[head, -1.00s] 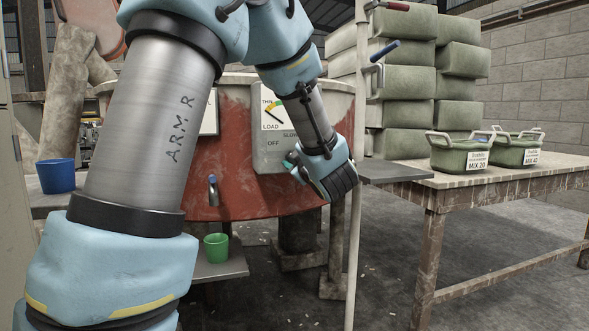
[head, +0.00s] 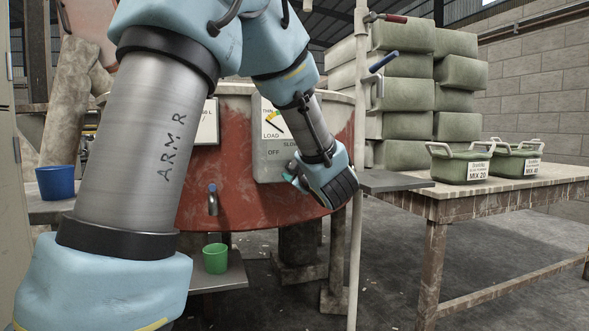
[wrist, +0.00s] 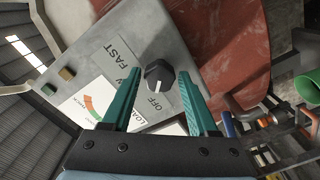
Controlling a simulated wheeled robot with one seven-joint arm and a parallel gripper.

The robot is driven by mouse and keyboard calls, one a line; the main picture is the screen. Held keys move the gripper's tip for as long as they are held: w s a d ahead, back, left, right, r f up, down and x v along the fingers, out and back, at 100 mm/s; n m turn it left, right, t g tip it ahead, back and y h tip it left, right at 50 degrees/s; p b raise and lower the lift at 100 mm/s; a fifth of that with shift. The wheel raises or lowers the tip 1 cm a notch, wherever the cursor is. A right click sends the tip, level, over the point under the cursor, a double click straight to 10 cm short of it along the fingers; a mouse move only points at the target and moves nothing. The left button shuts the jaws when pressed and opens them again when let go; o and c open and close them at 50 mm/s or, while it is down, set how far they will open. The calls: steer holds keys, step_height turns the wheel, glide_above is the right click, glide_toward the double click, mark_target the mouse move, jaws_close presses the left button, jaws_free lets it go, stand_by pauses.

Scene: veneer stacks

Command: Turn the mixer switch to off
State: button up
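The mixer switch (wrist: 159,75) is a dark round knob with a white pointer mark on a grey control panel (wrist: 110,47). Labels FAST and OFF stand around it, with another label partly hidden. My gripper (wrist: 160,92) is open in the wrist view, its teal fingers on either side of the knob and apart from it, with nothing held. In the head view the panel (head: 271,153) shows a load gauge and the words OFF and SLOW. There my gripper (head: 288,177) is at the panel's lower right, and my wrist hides the knob.
The panel is on a red mixer tub (head: 230,170) with a small tap (head: 213,200). A green cup (head: 215,258) stands on a low shelf below. A pale upright pipe (head: 357,230) is close right of my gripper. A workbench (head: 500,192) with green tubs (head: 461,164) stands at right.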

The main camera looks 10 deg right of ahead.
steer(key=shift+o, duration=1.1)
steer(key=shift+s, duration=0.1)
steer(key=s+d+p, duration=0.1)
steer(key=s, duration=0.9)
steer(key=shift+s+d+p, duration=0.2)
steer(key=shift+s+p, duration=0.05)
steer(key=shift+p, duration=0.05)
